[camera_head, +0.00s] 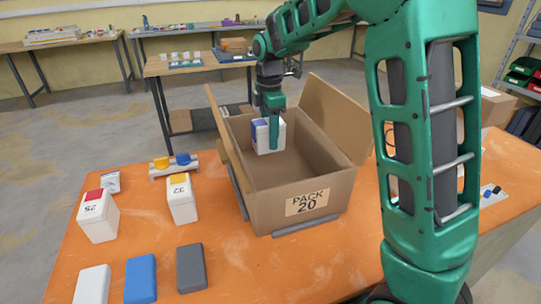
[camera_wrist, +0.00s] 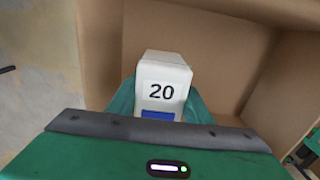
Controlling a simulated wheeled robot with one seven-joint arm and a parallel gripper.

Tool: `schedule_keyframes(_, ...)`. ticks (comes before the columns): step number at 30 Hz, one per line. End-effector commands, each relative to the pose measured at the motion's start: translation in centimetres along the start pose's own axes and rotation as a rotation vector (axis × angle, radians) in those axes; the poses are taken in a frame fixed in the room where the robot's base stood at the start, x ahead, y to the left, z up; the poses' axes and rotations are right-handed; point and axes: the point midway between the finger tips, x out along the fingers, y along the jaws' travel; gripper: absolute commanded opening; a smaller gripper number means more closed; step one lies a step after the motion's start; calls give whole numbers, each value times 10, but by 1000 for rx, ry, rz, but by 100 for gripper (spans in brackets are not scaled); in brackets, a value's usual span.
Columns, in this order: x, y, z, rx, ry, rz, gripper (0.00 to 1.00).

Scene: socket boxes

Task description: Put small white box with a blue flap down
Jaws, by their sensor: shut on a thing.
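The small white box with a blue flap (camera_head: 263,140) is held in my gripper (camera_head: 272,130) inside the open cardboard box marked PACK 20 (camera_head: 260,205), near its back left corner. In the wrist view the white box (camera_wrist: 163,75) shows the number 20 and a strip of blue below it. My gripper's green fingers (camera_wrist: 160,100) are on both sides of it. The cardboard box's flaps stand open. Whether the white box's underside touches the cardboard floor cannot be told.
Left on the orange table (camera_head: 130,225) stand a white box with a red top (camera_head: 98,218) and one with a yellow top (camera_head: 182,200). White, blue (camera_head: 141,278) and grey blocks lie in front. A small holder with yellow and blue pieces (camera_head: 175,166) is behind.

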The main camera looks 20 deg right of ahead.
Motion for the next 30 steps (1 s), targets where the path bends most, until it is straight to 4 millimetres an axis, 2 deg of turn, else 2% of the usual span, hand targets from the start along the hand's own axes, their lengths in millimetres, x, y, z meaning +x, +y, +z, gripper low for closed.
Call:
schedule_keyframes(3,14,0,4,7,0,-1,10)
schedule_keyframes(10,29,0,8,12,0,-2,10)
schedule_keyframes(16,54,-1,9,12,0,-1,10)
schedule_keyframes(27,58,0,9,12,0,0,10)
schedule_keyframes(28,58,0,9,12,0,0,52)
schedule_keyframes(30,58,0,9,12,0,0,64)
